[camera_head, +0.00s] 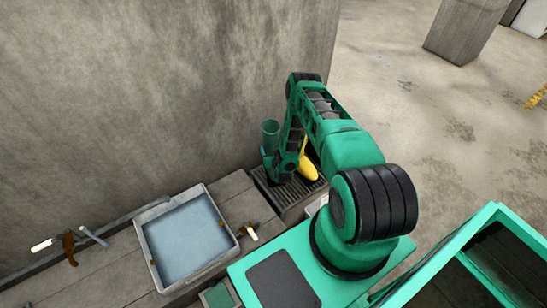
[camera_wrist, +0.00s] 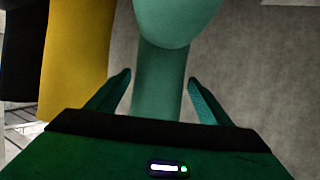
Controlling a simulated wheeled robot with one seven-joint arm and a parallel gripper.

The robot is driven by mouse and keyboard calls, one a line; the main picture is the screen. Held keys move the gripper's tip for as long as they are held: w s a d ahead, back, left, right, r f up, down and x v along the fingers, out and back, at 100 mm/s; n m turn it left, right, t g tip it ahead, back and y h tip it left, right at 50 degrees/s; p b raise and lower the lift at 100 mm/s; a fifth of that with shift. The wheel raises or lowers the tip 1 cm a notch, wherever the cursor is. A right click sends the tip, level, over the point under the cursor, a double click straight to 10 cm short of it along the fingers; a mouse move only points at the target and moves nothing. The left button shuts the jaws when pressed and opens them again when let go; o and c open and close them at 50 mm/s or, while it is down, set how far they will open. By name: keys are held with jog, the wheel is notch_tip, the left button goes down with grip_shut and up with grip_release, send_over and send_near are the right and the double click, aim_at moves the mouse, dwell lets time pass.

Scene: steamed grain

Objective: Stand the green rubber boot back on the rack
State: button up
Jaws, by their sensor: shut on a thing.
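The green rubber boot (camera_head: 270,133) is upright against the wall in the head view, its open top showing left of my arm. In the wrist view the boot's shaft (camera_wrist: 158,85) stands between the two fingers of my gripper (camera_wrist: 160,92), which is shut on it. A wider green part of the boot fills the top of that view. The dark slatted rack (camera_head: 293,203) is below my gripper. A yellow boot (camera_head: 308,168) stands on it, just right of my gripper. My arm hides the green boot's lower part, so I cannot tell whether it touches the rack.
In the wrist view the yellow boot (camera_wrist: 75,60) is close on the left, with a black object (camera_wrist: 22,50) beyond it. A square basin of water (camera_head: 188,240) sits on the bench left of the rack. Small handled tools (camera_head: 70,245) lie left of the basin. A concrete wall (camera_head: 150,90) rises behind.

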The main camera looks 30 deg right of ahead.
jog(key=shift+f, duration=2.2)
jog(key=o, duration=2.1)
jog(key=shift+s, duration=0.1)
